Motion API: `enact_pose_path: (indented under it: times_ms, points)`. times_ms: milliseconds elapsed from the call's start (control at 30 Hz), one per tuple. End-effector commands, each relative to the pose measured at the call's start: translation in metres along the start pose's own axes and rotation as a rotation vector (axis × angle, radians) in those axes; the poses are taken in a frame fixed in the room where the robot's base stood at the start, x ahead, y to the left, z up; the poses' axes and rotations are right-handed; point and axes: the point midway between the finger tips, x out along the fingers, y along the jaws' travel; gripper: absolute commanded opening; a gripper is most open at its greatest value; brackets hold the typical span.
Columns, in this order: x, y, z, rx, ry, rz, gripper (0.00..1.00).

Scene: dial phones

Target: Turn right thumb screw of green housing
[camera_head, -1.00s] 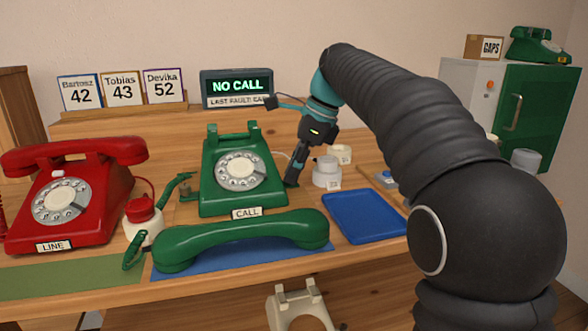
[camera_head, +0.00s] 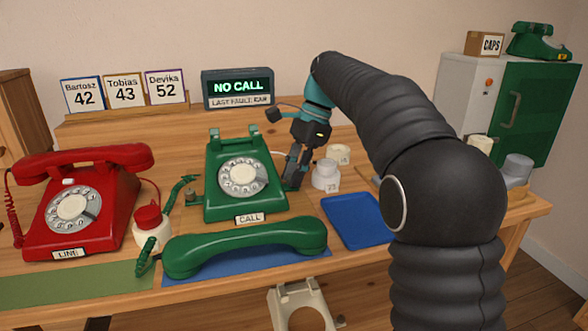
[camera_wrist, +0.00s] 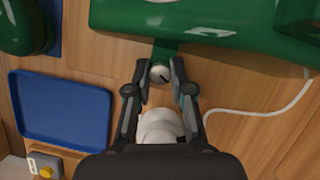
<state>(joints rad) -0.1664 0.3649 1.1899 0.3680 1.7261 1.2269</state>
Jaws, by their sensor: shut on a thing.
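The green housing (camera_head: 243,201) of the dial phone stands mid-table with its dial facing front. It also fills the top of the wrist view (camera_wrist: 215,22). Its right thumb screw, a small pale round knob with a dark line (camera_wrist: 159,74), sits on a green tab at the housing's edge. My gripper (camera_wrist: 160,76) has its fingertips on either side of this screw and is shut on it. In the head view my gripper (camera_head: 293,178) is low at the housing's right side and hides the screw. The left thumb screw (camera_head: 191,195) shows at the other side.
A white jar (camera_head: 325,176) stands close right of my gripper. A blue tray (camera_head: 356,219) lies in front right. The green handset (camera_head: 247,247) lies before the housing. A thin white cable (camera_wrist: 275,108) runs near the gripper. A red phone (camera_head: 75,210) stands left.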

Motion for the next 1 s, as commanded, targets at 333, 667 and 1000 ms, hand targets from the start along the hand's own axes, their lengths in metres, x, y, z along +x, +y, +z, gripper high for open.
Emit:
enact_pose_path:
  times_ms: [333,667,1000]
  points:
    - [0.0005,-0.0012,0.0,-0.175,0.0,0.074,0.0]
    - [-0.0001,-0.0011,0.0004,-0.227,0.0,0.093,0.0]
    - [-0.0001,-0.0011,0.0004,-0.227,0.0,0.094,0.24]
